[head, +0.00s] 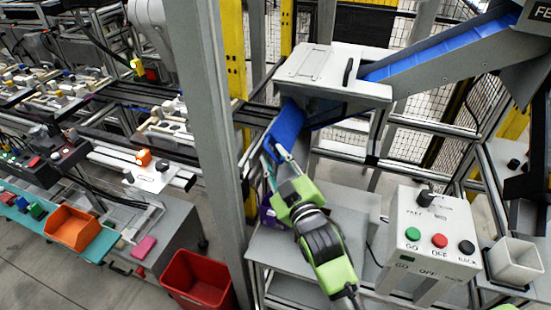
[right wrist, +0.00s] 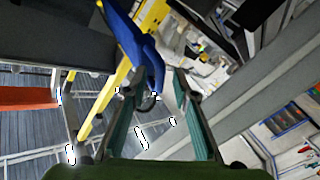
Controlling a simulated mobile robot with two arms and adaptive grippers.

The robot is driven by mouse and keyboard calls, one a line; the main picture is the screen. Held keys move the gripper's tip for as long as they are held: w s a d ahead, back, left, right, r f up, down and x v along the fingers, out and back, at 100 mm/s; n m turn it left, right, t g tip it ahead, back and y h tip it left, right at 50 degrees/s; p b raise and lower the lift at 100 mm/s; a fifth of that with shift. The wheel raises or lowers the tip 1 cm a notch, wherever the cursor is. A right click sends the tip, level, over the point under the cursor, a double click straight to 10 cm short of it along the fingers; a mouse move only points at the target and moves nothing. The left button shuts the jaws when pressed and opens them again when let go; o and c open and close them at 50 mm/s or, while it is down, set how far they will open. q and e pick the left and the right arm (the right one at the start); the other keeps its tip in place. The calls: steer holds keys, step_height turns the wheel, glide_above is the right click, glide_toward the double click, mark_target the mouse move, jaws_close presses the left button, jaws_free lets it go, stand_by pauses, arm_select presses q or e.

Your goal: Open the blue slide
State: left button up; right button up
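The blue slide (head: 284,127) hangs tilted below the front of a white-topped box (head: 330,70). In the right wrist view the blue slide (right wrist: 135,45) comes down from the top, and its lower end reaches between my fingertips. A small dark curved handle (right wrist: 149,103) shows there too. My right gripper (head: 273,153), green with teal fingers, is at the slide's lower end. In the right wrist view its fingers (right wrist: 160,80) are apart, with a gap on the right side of the slide. Contact of the left finger with the slide is unclear.
A blue-lined chute (head: 440,48) runs up right from the box. A control box (head: 432,235) with green, red and black buttons stands at the right. A grey post (head: 212,130) rises left of the gripper. A red bin (head: 198,283) and an orange bin (head: 74,228) are at the left.

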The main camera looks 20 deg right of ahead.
steer(key=s+d, duration=0.1)
steer(key=s, duration=1.1)
stand_by(0.4)
steer(key=s+d+f+m+g+h, duration=0.1)
steer(key=s+f+m+g, duration=0.15)
steer(key=f, duration=0.35)
steer(key=s+d+f+m+g, duration=0.1)
steer(key=s+d+f+g, duration=0.15)
steer(key=f+g, duration=0.2)
steer(key=s+d+f+m+g, duration=0.1)
steer(key=s+f+g, duration=0.3)
steer(key=s+f, duration=0.3)
steer(key=s+f+m+g, duration=0.1)
steer(key=s+f+g, duration=0.3)
steer(key=s, duration=0.5)
step_height(320, 180, down, 26)
steer(key=s, duration=0.2)
steer(key=s+d+f+g, duration=0.2)
steer(key=s+d+f, duration=0.1)
steer(key=s+f, duration=1.2)
steer(key=shift+s+f+h, duration=0.3)
steer(key=shift+s, duration=0.7)
